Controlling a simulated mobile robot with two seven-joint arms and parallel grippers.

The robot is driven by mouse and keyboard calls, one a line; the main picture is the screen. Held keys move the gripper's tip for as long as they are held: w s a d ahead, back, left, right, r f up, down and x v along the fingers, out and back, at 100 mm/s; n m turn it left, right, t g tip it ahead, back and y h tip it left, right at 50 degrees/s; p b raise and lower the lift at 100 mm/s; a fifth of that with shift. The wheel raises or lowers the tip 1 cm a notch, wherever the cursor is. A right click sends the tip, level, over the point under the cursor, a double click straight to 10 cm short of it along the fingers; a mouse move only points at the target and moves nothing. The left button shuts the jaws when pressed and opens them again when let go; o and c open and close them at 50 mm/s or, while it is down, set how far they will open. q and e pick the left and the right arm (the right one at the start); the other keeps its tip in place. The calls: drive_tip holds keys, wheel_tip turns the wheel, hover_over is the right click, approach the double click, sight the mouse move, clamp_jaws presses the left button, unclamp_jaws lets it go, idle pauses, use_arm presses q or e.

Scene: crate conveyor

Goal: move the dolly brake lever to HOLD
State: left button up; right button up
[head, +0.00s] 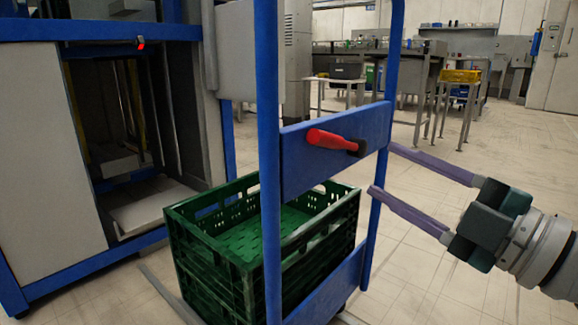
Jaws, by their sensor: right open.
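The brake lever (331,140) is a red handle on a dark pivot, fixed to the blue cross plate (300,172) of the dolly frame. It lies nearly level, its red grip pointing left of the pivot. No HOLD marking is legible. My right gripper (379,168) comes in from the right with its two long purple fingers spread wide and nothing between them. Its fingertips are near the dolly's right blue post (384,105), to the right of the lever. Whether they touch the post I cannot tell. My left gripper is not in view.
Green crates (215,255) are stacked on the dolly behind the blue frame. A blue-framed machine (55,150) with a dark opening stands at the left. Steel tables (425,75) and a yellow-topped stand (460,77) are at the back. The tiled floor at the right is clear.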

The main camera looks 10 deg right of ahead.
sight(334, 144)
drive_tip(key=b+x, duration=0.2)
drive_tip(key=x, duration=0.7)
drive_tip(key=shift+w+b, duration=0.1)
drive_tip(key=shift+b, duration=0.25)
clamp_jaws()
idle(0.9)
